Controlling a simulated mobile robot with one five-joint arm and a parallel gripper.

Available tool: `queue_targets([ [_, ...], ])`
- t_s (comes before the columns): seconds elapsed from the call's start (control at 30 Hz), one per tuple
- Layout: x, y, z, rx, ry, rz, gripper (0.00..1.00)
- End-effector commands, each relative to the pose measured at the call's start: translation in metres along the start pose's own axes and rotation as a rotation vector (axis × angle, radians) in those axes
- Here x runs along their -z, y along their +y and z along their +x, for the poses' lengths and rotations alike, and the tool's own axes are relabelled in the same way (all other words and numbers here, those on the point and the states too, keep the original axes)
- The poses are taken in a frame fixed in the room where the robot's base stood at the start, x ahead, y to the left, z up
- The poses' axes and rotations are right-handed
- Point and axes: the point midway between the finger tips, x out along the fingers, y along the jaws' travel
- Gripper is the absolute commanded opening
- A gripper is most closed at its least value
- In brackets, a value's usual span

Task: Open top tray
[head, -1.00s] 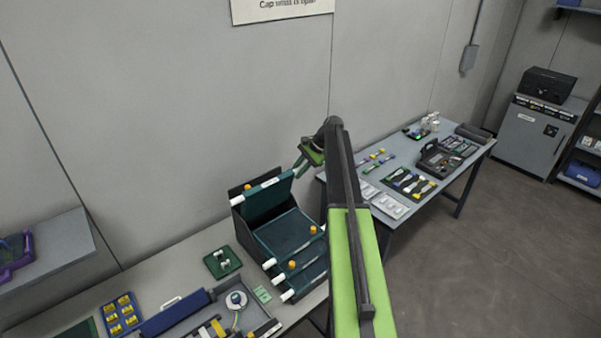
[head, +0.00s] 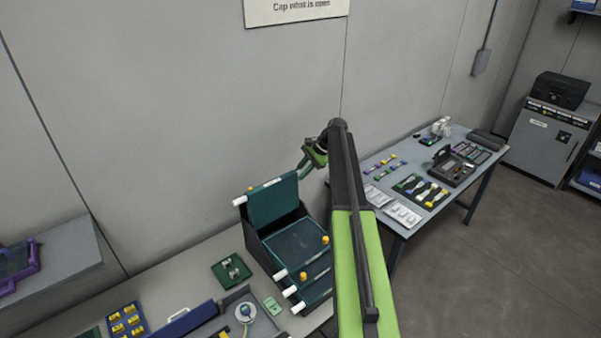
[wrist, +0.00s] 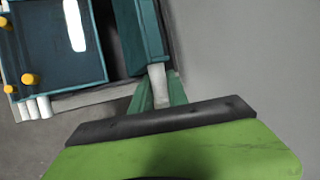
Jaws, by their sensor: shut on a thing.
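The top tray (head: 272,203) is a dark teal panel swung up steeply at the back of the dark tray stack, with a white bar end at its left. My gripper (head: 303,172) is at the tray's upper right corner. In the wrist view my gripper (wrist: 160,92) is shut on the tray's white handle (wrist: 157,78), which shows between the green fingers. The raised tray (wrist: 140,35) is seen nearly edge-on there. The tray below (head: 297,240) lies exposed with a yellow knob. My arm hides part of the stack's right side.
Lower trays with white handle ends (head: 290,291) and yellow knobs project at the front. A small green holder (head: 231,270) sits left of the stack, and a pale green card (head: 273,306) lies in front. The wall is close behind. A second table (head: 405,235) stands to the right.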

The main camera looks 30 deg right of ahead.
Motion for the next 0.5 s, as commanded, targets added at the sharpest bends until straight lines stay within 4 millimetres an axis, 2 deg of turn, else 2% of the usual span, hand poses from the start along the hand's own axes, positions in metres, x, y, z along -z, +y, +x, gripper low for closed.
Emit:
queue_targets([
  [0.13, 0.0023, -0.0019, -0.0004, 0.004, 0.008, 0.0, 0.0],
  [0.17, 0.002, -0.0022, -0.0001, 0.004, 0.009, -0.001, 0.23],
  [0.2, 0.0015, -0.0026, 0.0002, 0.004, 0.008, -0.001, 0.28],
  [0.5, -0.0024, -0.0035, 0.0024, 0.0, 0.003, -0.005, 0.29],
])
